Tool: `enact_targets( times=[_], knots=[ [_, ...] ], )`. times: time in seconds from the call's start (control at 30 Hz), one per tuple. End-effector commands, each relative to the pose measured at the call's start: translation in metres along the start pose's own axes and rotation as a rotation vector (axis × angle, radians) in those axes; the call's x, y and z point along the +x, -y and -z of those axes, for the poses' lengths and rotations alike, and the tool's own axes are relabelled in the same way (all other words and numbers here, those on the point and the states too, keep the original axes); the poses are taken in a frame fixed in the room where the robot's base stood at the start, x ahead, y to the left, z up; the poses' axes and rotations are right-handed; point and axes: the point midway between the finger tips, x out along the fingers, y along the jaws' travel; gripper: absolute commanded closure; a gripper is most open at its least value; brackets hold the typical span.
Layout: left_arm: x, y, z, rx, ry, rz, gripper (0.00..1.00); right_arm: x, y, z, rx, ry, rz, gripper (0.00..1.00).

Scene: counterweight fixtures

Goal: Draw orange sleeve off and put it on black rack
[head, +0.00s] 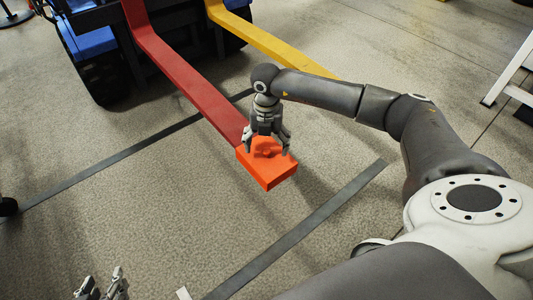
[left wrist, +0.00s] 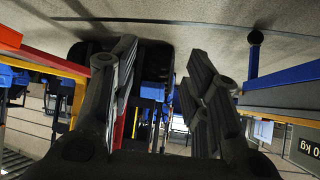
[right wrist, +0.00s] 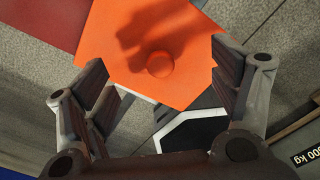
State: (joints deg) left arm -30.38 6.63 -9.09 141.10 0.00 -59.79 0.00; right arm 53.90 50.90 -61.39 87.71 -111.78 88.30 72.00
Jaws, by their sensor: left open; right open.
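The orange sleeve (head: 276,178) is a block around the front end of the red fork (head: 185,78), out over the floor. A round orange knob (right wrist: 159,64) stands on its top. My right gripper (head: 268,138) is directly over the sleeve, fingers pointing down. In the right wrist view, its open fingers (right wrist: 160,75) lie on either side of the knob; I cannot tell whether they touch it. My left gripper (head: 102,286) is open and empty at the bottom left, away from the sleeve; its spread fingers show in the left wrist view (left wrist: 160,62). I cannot make out the black rack.
A yellow fork (head: 268,42) runs beside the red one, on a vehicle with blue parts and black wheels (head: 103,78). Dark strips (head: 300,233) mark the floor. A ladder-like frame (head: 512,80) stands at right. A plate marked in kg (right wrist: 303,158) shows at lower right.

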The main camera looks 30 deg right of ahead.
Motion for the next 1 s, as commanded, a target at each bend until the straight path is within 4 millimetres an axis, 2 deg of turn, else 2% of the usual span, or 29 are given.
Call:
enact_targets(
  times=[0.2,0.43,0.6,0.87,0.9,1.0],
  knots=[
    [0.005,-0.006,0.040,0.002,-0.206,-0.013,0.57,0.019,0.000,0.000,0.000,-0.001,0.001,0.18],
    [0.001,-0.010,0.073,0.002,-0.366,-0.022,0.57,0.029,0.000,0.000,0.000,-0.001,0.001,0.18],
    [-0.002,-0.011,0.082,0.002,-0.413,-0.025,0.57,0.032,0.000,0.000,0.000,0.000,0.001,0.18],
    [-0.003,-0.011,0.084,0.002,-0.420,-0.025,0.57,0.033,0.000,0.000,0.000,-0.001,0.001,0.18],
    [-0.003,-0.011,0.084,0.002,-0.420,-0.025,0.57,0.033,0.000,0.000,0.000,-0.001,0.001,0.19],
    [-0.003,-0.011,0.084,0.002,-0.420,-0.025,0.57,0.033,0.001,0.000,0.000,-0.001,0.002,0.32]
  ],
)
